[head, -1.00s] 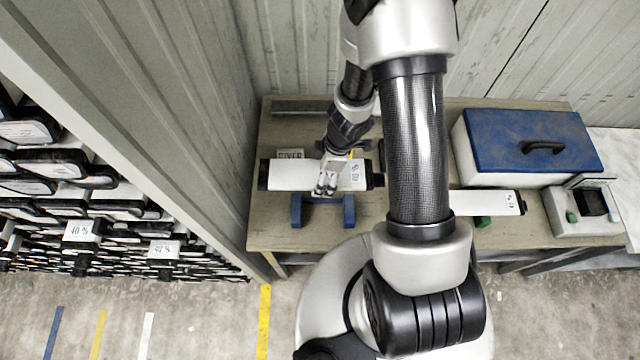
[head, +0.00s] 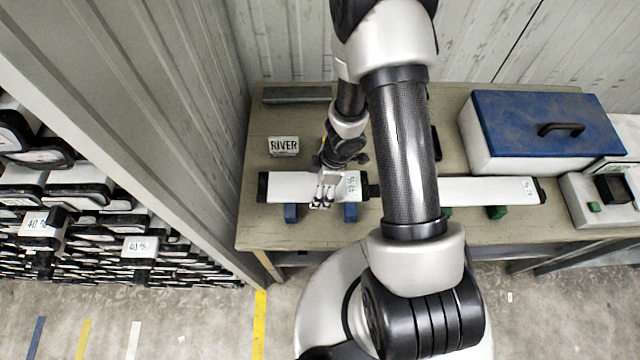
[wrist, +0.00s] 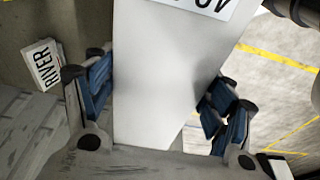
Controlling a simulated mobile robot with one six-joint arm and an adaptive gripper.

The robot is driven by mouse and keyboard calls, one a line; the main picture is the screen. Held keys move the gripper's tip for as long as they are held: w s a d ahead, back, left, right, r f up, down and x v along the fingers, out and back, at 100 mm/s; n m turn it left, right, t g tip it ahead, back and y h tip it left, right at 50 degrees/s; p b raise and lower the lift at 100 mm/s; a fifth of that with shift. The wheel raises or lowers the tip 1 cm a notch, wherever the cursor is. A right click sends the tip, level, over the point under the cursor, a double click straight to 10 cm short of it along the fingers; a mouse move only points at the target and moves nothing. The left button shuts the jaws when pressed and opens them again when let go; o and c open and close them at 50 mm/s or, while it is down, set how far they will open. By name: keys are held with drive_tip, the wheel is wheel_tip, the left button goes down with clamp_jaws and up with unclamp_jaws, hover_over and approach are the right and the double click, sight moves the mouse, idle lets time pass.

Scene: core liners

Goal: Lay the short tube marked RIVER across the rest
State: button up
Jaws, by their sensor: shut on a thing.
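A short white tube (head: 295,186) with black end caps and a small label lies level over the blue rest (head: 350,213). Only the rest's front ends show below it, and I cannot tell whether the tube bears on it. My gripper (head: 325,192) is shut on the tube near its middle. In the wrist view my gripper (wrist: 158,100) has its blue-padded fingers on both sides of the white tube (wrist: 160,60). A card marked RIVER (head: 284,146) stands on the table behind the tube; it also shows in the wrist view (wrist: 43,66).
Another white tube (head: 482,190) lies to the right on green supports (head: 497,212), close to the held tube's right end. A blue-lidded box (head: 545,125) and a grey device (head: 600,205) stand further right. A tube rack (head: 60,205) and wall are at left.

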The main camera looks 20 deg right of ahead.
drive_tip(key=shift+d+b+x, duration=0.2)
drive_tip(key=shift+b+x, duration=0.65)
drive_tip(key=shift+x, duration=0.2)
drive_tip(key=shift+d+b+x, duration=0.2)
drive_tip(key=shift+b+x, duration=0.6)
drive_tip(key=shift+x, duration=0.2)
drive_tip(key=shift+s+f, duration=0.1)
drive_tip(key=shift+f, duration=0.2)
drive_tip(key=o, duration=2)
drive_tip(key=shift+o, duration=0.2)
drive_tip(key=shift+r, duration=0.1)
